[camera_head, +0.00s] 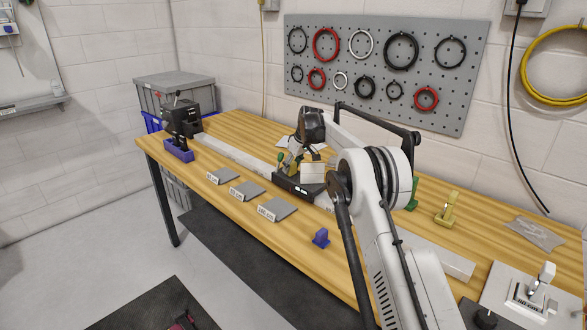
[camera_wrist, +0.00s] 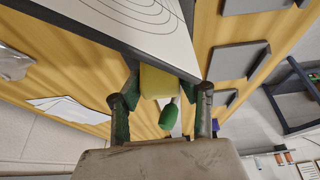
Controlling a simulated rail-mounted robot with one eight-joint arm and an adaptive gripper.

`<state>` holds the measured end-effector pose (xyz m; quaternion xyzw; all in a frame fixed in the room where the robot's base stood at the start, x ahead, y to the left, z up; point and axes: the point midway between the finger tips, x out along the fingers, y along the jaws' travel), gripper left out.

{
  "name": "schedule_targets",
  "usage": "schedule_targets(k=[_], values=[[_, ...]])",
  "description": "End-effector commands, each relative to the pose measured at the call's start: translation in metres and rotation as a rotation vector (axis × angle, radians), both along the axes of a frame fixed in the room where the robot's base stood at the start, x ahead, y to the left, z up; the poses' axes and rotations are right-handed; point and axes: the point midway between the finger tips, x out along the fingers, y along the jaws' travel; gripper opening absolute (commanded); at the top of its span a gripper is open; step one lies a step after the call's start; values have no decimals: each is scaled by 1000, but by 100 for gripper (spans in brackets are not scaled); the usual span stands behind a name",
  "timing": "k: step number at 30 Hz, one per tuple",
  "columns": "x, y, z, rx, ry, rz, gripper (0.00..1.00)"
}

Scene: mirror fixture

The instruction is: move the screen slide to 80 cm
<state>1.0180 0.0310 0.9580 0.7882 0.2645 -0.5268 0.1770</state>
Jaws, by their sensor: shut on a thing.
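The screen slide has a dark base (camera_head: 300,190) with a pale panel (camera_head: 313,173) above it, on the long pale rail (camera_head: 235,155) on the wooden table. In the wrist view its white face (camera_wrist: 150,22) bears curved black lines. My gripper (camera_head: 291,160) is at the slide. In the wrist view my gripper (camera_wrist: 160,88) is shut on a yellow handle (camera_wrist: 158,82), with a green knob (camera_wrist: 169,116) beside it. Tilted signs stand in front of the rail, seemingly 60 cm (camera_head: 224,175), 80 cm (camera_head: 250,189) and 100 cm (camera_head: 281,207).
A black device in a purple holder (camera_head: 179,153) stands at the rail's left end. A blue peg (camera_head: 321,237) stands at the front. A yellow part (camera_head: 446,207) and a white fixture (camera_head: 540,285) are to the right. A pegboard (camera_head: 470,70) with rings hangs behind.

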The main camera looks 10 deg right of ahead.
Motion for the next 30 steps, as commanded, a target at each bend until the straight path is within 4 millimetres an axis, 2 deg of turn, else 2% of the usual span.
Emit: schedule_targets(k=[15, 16, 19, 20, 30], values=[[3, 2, 0, 0, 0, 0, 0], [3, 2, 0, 0, 0, 0, 38], [3, 2, 0, 0, 0, 0, 51], [3, 2, 0, 0, 0, 0, 54], [1, 1, 4, 0, 0, 0, 54]])
